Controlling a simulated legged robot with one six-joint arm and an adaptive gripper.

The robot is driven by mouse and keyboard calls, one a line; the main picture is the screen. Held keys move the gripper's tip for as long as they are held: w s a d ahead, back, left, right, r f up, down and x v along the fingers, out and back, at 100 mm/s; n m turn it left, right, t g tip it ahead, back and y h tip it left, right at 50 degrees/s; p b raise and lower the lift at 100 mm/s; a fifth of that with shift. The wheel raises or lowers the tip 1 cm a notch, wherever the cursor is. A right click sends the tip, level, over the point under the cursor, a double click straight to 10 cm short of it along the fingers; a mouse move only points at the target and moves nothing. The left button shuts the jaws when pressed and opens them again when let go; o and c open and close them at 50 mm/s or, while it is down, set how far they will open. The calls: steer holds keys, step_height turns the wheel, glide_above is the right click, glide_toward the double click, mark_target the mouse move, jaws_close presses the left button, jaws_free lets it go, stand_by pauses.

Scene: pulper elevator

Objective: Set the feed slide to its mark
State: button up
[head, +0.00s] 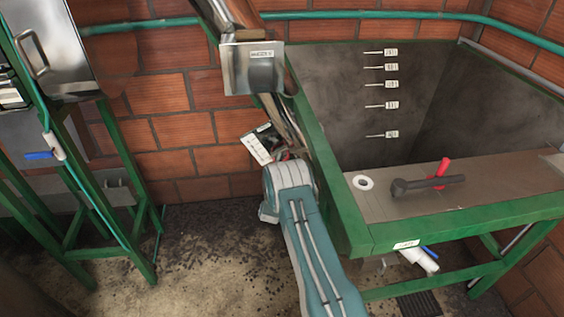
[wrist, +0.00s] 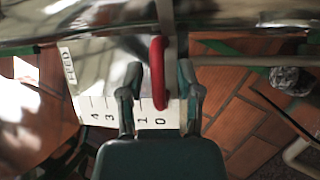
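In the wrist view a red handle (wrist: 158,72), which I take to be the feed slide's, stands between the two fingers of my gripper (wrist: 160,92). The fingers are open, with a gap on each side of the handle. Behind them is a white scale (wrist: 97,108) with the figures 4, 3, 1 and 0 showing; my left finger hides the part between 3 and 1. A label reading FEED is at the scale's left.
In the head view a green-framed tank (head: 430,85) with level tags stands right. On its ledge lie a white ring (head: 363,182) and a dark tool (head: 428,185) by a red handle. A green stand (head: 100,190) is left. Floor between is clear apart from dark scattered bits.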

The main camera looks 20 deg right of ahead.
jaws_close()
steer(key=shift+w+a+r, duration=0.1)
steer(key=shift+a+r, duration=0.3)
steer(key=shift+r, duration=0.4)
steer(key=shift+w+a+r, duration=0.15)
steer(key=shift+a+r, duration=0.2)
steer(key=shift+r, duration=0.4)
steer(key=shift+w+a+r, duration=0.1)
steer(key=shift+a+r, duration=0.3)
steer(key=shift+r, duration=0.4)
steer(key=shift+o, duration=1.9)
jaws_free()
steer(key=shift+f, duration=0.1)
steer(key=v, duration=1.2)
